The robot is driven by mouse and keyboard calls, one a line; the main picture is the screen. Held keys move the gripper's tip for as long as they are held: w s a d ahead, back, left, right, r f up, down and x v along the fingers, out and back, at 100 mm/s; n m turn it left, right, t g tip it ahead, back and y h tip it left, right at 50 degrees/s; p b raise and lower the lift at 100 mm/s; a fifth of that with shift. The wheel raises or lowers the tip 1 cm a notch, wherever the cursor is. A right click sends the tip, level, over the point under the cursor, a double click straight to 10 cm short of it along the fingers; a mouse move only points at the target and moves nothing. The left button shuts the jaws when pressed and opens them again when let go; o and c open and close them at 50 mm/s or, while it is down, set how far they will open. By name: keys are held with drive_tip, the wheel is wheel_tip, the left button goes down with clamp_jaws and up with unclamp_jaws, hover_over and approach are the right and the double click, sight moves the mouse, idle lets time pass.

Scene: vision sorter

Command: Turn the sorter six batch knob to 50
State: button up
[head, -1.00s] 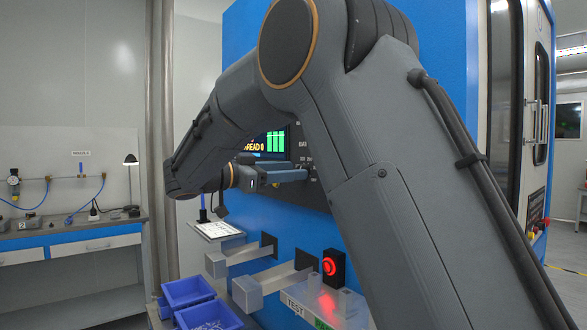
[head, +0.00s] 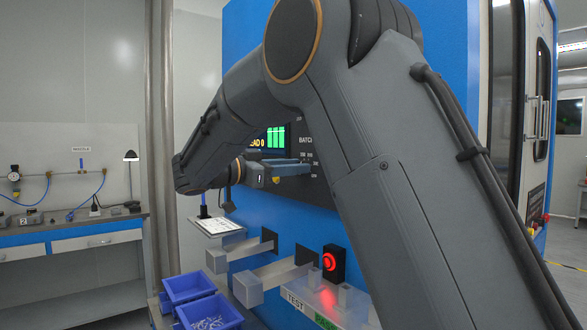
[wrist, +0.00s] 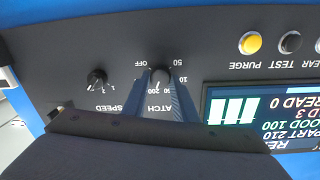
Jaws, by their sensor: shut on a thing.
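The batch knob (wrist: 160,76) is a small dark knob on the black panel of the sorter, seen upside down in the wrist view. The readable marks around it include OFF, 50, 10 and 200; part of the BATCH label is covered by a finger. My gripper (wrist: 159,82) has a finger on each side of the knob and is shut on it. I cannot tell which mark the knob points to. In the head view my gripper (head: 292,168) reaches the panel, and the knob itself is hidden there.
The speed knob (wrist: 96,77) is beside the batch knob. The screen (wrist: 240,112) and several push buttons, one yellow (wrist: 250,43), are on the other side. Below the panel are a red lit button (head: 330,262), two square chutes (head: 248,288) and blue bins (head: 188,288).

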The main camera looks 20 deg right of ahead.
drive_tip(key=shift+f+n+t+p, duration=0.2)
drive_tip(key=shift+n+p, duration=1.25)
drive_tip(key=shift+n, duration=3.65)
drive_tip(key=shift+r+n+t+p, duration=0.25)
drive_tip(key=shift+n+p, duration=1.2)
drive_tip(key=shift+n, duration=3.65)
drive_tip(key=shift+f+n+t+p, duration=0.35)
drive_tip(key=shift+n+p, duration=1.1)
drive_tip(key=shift+n, duration=3.65)
drive_tip(key=shift+y, duration=0.3)
drive_tip(key=o, duration=1)
